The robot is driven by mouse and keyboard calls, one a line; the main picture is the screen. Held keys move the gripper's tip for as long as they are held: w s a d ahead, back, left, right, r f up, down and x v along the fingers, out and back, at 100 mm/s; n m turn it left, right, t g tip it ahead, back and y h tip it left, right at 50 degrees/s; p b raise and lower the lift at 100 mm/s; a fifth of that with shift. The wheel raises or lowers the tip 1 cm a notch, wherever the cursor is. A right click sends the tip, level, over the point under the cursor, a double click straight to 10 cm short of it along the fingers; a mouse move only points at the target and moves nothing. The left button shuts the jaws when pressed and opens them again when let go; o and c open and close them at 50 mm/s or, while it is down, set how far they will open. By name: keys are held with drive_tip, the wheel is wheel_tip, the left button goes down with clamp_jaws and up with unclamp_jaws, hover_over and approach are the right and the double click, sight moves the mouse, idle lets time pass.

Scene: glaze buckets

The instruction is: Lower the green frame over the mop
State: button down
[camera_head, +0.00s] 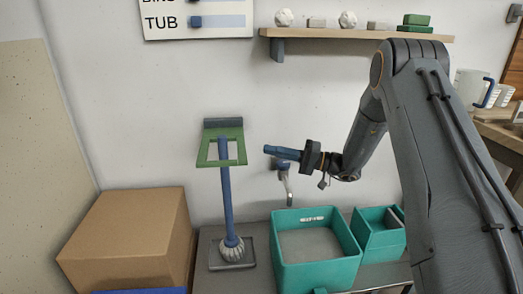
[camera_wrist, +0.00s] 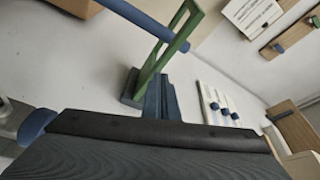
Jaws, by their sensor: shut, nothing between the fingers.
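The green frame (camera_head: 205,152) hangs from a dark grey block on the wall and sticks out, sloping. The mop (camera_head: 227,200) stands nearly upright below it, its grey-white head on a grey tray. The top of its blue handle shows within the frame's opening.
A teal bin (camera_head: 348,268) and a smaller teal box (camera_head: 383,245) stand right of the mop. A cardboard box (camera_head: 120,235) is at left. A shelf (camera_head: 350,34) with small items is above.

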drive_tip(key=shift+w+d+f+b, duration=0.1)
drive_tip(key=shift+d+f+b, duration=0.1)
drive_tip(key=shift+d, duration=0.55)
drive_tip(key=shift+w+d+f+b, duration=0.1)
drive_tip(key=shift+d+b, duration=0.1)
drive_tip(key=shift+d, duration=0.55)
